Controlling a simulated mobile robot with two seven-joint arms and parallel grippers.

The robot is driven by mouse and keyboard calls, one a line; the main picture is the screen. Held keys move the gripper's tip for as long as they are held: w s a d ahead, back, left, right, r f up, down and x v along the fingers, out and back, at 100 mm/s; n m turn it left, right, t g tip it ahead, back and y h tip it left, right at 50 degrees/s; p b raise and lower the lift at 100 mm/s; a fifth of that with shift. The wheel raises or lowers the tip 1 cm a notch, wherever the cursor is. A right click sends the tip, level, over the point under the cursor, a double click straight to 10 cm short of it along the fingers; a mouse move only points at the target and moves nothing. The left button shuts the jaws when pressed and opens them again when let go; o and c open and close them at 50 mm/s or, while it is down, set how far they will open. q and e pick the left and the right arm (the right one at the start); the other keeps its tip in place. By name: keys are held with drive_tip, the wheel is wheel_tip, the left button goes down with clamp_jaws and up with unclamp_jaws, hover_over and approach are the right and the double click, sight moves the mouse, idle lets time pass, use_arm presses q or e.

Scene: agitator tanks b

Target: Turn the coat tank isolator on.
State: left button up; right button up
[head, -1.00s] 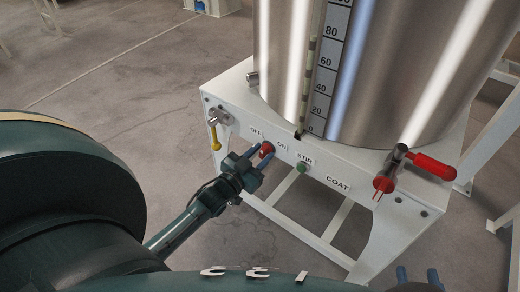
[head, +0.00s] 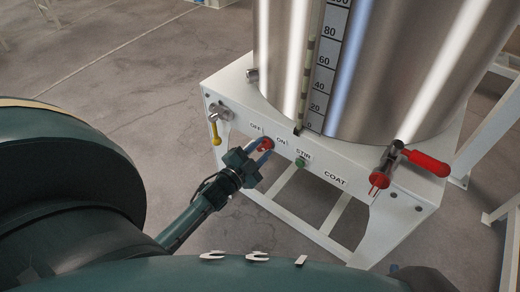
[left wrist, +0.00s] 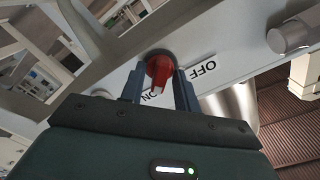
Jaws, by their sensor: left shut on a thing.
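The coat tank isolator is a red knob (head: 265,144) on the white front panel of the coat tank's stand, between the OFF label (head: 257,127) and the ON label (head: 281,141). My left gripper (head: 262,147) is at the knob, shut on it. In the left wrist view the red knob (left wrist: 160,72) sits between the two blue fingers (left wrist: 160,90). Its wing points down the picture, near the partly hidden ON label (left wrist: 150,97); its exact angle is hard to tell. Of my right gripper only a dark piece and a small blue tip (head: 393,268) show at the bottom right.
A green STIR button (head: 300,162) is right of the knob, then the COAT label (head: 334,179). A yellow-handled valve (head: 214,130) is at the panel's left end; a red-handled valve (head: 428,163) is at the right. The steel tank (head: 400,70) stands above.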

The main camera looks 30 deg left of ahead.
idle(0.4)
use_arm(q)
drive_tip(key=o, duration=0.6)
drive_tip(key=shift+s, duration=0.1)
